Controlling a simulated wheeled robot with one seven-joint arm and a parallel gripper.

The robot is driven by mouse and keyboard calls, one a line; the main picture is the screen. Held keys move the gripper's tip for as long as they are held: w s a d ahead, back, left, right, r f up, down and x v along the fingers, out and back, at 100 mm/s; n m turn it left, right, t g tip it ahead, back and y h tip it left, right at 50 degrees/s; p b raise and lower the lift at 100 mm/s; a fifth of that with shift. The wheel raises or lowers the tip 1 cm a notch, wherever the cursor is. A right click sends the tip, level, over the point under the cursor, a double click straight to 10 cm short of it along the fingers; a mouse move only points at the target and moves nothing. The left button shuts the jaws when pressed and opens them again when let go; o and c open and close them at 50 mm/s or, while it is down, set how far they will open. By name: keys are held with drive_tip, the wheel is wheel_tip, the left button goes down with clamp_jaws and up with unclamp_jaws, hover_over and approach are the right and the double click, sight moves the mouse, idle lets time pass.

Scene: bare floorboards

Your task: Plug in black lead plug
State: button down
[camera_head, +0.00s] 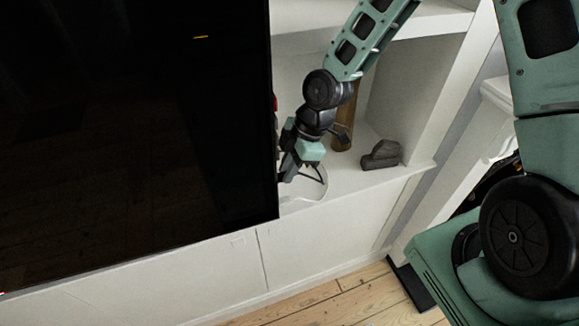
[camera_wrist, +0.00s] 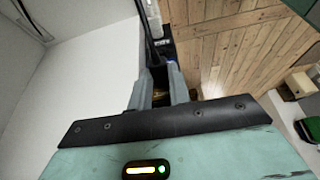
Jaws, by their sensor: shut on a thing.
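My gripper (camera_head: 289,172) is by the right edge of the large black panel, above the white shelf. In the wrist view its two fingers (camera_wrist: 160,88) are shut on a small dark thing, which looks like the black lead plug (camera_wrist: 158,74). The fingers hide most of it. A black strip, perhaps its lead (camera_wrist: 148,32), runs up from between the fingers. A dark part with small pale marks (camera_wrist: 163,44) lies just beyond the fingertips. I cannot tell whether the plug touches it. No socket is clearly visible.
The black panel (camera_head: 140,130) fills the left side of the head view. On the white shelf (camera_head: 345,182) are a dark grey block (camera_head: 381,154), a brown upright object (camera_head: 345,118) and a pale curved object (camera_head: 318,188). Floorboards (camera_head: 345,305) are clear below.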

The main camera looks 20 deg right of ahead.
drive_tip(key=shift+a, duration=0.25)
drive_tip(key=c, duration=1.2)
unclamp_jaws()
drive_tip(key=shift+c, duration=0.2)
drive_tip(key=v, duration=1.2)
drive_tip(key=s+a+f+m+h+b, duration=0.2)
drive_tip(key=s+m+b, duration=0.3)
drive_tip(key=s, duration=0.5)
drive_tip(key=s+a+f+m+h+b, duration=0.1)
drive_tip(key=s+a+f+m+b, duration=0.3)
drive_tip(key=s+b, duration=0.4)
drive_tip(key=shift+s+a+f+m+h+b, duration=0.25)
drive_tip(key=shift+s+f+m+h+b, duration=0.15)
drive_tip(key=shift+s+f, duration=0.5)
